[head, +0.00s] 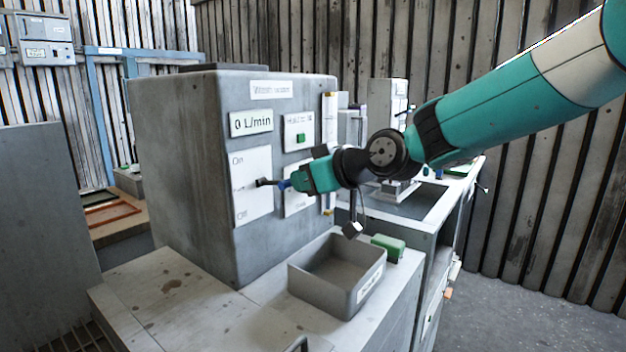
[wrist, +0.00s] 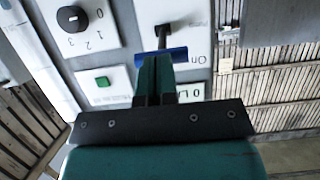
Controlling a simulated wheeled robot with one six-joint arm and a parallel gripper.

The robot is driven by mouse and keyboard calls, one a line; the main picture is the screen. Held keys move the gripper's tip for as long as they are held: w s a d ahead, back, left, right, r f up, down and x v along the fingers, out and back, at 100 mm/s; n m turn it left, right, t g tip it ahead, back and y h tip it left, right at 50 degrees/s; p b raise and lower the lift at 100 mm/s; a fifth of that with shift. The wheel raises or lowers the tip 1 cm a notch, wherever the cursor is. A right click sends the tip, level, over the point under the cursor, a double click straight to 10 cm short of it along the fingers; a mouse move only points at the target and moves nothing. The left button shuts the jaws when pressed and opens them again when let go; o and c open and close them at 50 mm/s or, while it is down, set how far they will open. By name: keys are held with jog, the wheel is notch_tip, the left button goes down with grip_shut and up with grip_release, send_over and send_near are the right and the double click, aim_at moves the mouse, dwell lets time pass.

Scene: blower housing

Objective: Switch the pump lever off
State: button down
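The pump lever (head: 265,183) is a dark stem on a white plate (head: 253,205) marked On above and Off below. It sticks out near mid-height between the two marks. In the wrist view the plate appears upside down, with the dark lever (wrist: 163,35) ahead of my fingers. My gripper (head: 291,185) is at the lever's outer end, with its two fingers (wrist: 155,78) close together. A blue bar (wrist: 176,55) lies across the fingertips; I cannot tell whether it belongs to the lever or the gripper. The exact contact is hidden.
The grey housing carries a 0 L/min readout (head: 251,122), a green button (head: 300,138) and a black dial (wrist: 72,18) beside the lever plate. An open grey bin (head: 368,291) and a green block (head: 388,245) sit on the bench below my arm. The bench's left front is clear.

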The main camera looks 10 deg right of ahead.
notch_tip(320, 180, down, 5)
jog(key=t+y+b, duration=0.2)
jog(key=y+b, duration=0.1)
jog(key=b, duration=1)
jog(key=shift+s+a+t, duration=0.1)
jog(key=shift+s+t, duration=0.05)
jog(key=shift+t, duration=0.25)
jog(key=shift+f+b, duration=0.25)
jog(key=shift+b, duration=0.7)
jog(key=r+v, duration=0.2)
jog(key=v, duration=1.1)
jog(key=shift+r, duration=0.3)
